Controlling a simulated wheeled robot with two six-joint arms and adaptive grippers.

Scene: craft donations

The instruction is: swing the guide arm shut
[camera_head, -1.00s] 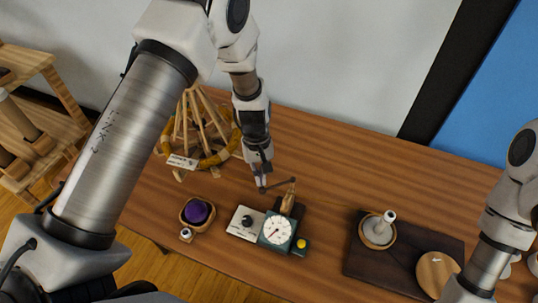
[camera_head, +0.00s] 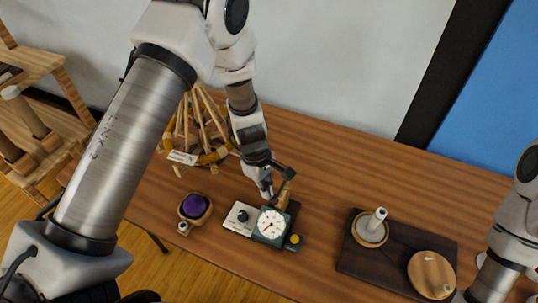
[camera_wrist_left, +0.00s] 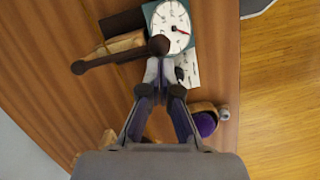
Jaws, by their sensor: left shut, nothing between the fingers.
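The guide arm is a thin dark bar with round ends; in the left wrist view the bar (camera_wrist_left: 112,58) crosses a wooden block (camera_wrist_left: 124,42), with its larger ball end close to the dial. In the head view the guide arm (camera_head: 284,170) is partly hidden by my left gripper. The teal dial unit (camera_head: 271,225) has a white face and stands beside a pale plate with a black knob (camera_head: 242,216). My left gripper (camera_head: 267,192) is shut and empty, just behind the dial unit; its fingertips also show in the left wrist view (camera_wrist_left: 163,90), near the ball end. Contact is unclear.
A purple pad in a wooden holder (camera_head: 194,207) is left of the unit. A wooden-peg frame with yellow yarn (camera_head: 207,135) stands behind left. A dark board (camera_head: 395,252) with round wooden pieces lies right. The table between is clear.

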